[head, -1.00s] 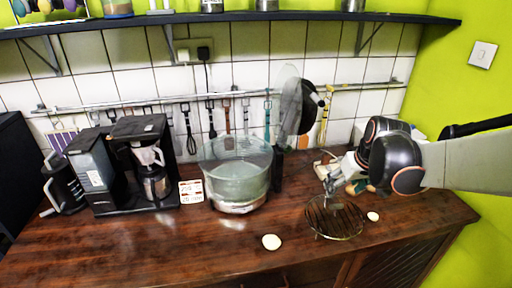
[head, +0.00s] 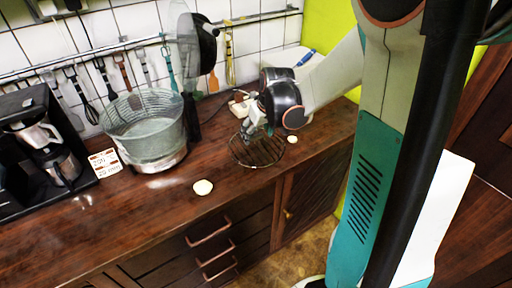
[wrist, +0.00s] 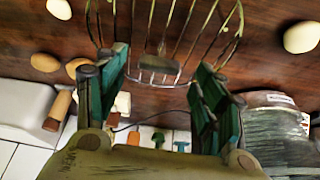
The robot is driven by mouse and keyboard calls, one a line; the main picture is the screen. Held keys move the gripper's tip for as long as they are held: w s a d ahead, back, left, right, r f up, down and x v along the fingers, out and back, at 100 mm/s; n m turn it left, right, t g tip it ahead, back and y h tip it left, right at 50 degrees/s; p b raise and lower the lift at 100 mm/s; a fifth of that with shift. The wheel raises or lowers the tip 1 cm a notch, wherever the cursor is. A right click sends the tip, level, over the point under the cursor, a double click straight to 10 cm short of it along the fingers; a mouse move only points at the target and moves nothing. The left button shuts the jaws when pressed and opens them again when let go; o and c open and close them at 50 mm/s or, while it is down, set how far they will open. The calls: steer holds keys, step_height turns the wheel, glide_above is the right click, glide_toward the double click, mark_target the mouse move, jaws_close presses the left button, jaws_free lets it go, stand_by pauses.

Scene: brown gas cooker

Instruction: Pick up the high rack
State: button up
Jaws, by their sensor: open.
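The high rack (head: 257,157) is a round dark wire rack on the brown wooden counter, right of the glass bowl. In the wrist view its curved rim and parallel wires (wrist: 178,38) fill the top middle. My gripper (head: 249,133) is at the rack's back left edge in the head view. In the wrist view my gripper (wrist: 160,78) is open, its green fingers on either side of the rack's near part. A small flat metal piece of the rack shows between the fingers. I cannot tell whether the fingers touch the wires.
A large glass bowl appliance (head: 146,135) stands left of the rack, with a coffee maker (head: 45,150) further left. Pale round pieces lie on the counter, one in front (head: 203,187) and one right of the rack (head: 292,139). Utensils hang on the tiled wall behind.

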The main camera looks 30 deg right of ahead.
mark_target(257, 136)
steer(key=b+x, duration=0.1)
steer(key=x, duration=0.2)
steer(key=shift+f, duration=0.4)
steer(key=shift+r, duration=0.1)
steer(key=c, duration=1.3)
steer(key=shift+o, duration=0.2)
steer(key=shift+r, duration=0.1)
step_height(257, 136, up, 20)
steer(key=p, duration=0.5)
steer(key=shift+p, duration=0.3)
